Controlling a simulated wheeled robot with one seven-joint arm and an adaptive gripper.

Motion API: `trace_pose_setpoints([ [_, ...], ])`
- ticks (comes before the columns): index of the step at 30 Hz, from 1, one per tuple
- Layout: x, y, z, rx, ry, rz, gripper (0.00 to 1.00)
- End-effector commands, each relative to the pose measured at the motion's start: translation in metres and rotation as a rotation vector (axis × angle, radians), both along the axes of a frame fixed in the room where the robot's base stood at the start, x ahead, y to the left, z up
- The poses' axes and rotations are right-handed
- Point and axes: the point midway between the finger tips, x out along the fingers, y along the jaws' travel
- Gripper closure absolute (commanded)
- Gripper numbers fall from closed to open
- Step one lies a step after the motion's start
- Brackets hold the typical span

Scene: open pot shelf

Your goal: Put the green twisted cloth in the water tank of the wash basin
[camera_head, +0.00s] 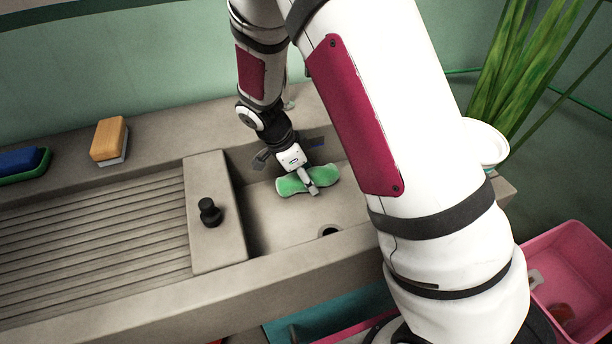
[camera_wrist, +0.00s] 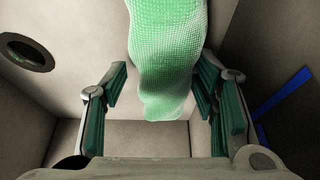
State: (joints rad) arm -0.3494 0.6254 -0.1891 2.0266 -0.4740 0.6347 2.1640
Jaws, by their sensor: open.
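The green twisted cloth (camera_head: 308,180) lies in the water tank (camera_head: 285,222) of the grey stone wash basin, near its back wall in the head view. In the wrist view the cloth (camera_wrist: 168,55) runs from the top edge down to between the fingers, its near end free. My gripper (camera_head: 305,182) is inside the tank, above the cloth and partly covering it. In the wrist view my gripper (camera_wrist: 160,92) is open, one finger on each side of the cloth's near end. The left finger stands clear of it; the right finger is very close, and I cannot tell if it touches.
A drain hole (camera_head: 329,231) is in the tank floor. A black plug (camera_head: 210,211) stands on the ledge beside the tank, next to the ribbed washboard (camera_head: 95,245). An orange sponge block (camera_head: 109,140) and a blue brush (camera_head: 22,163) sit on the back rim. A pink crate (camera_head: 570,265) is lower right.

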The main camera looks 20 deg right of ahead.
Motion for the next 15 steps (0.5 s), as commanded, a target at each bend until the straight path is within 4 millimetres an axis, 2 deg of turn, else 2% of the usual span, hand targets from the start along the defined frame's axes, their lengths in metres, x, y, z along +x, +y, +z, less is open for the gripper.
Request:
trace_pose_setpoints([
  [5, 0.001, 0.005, 0.016, 0.001, -0.005, 0.002, 0.46],
  [15, 0.001, 0.032, 0.08, 0.001, -0.004, 0.001, 0.46],
])
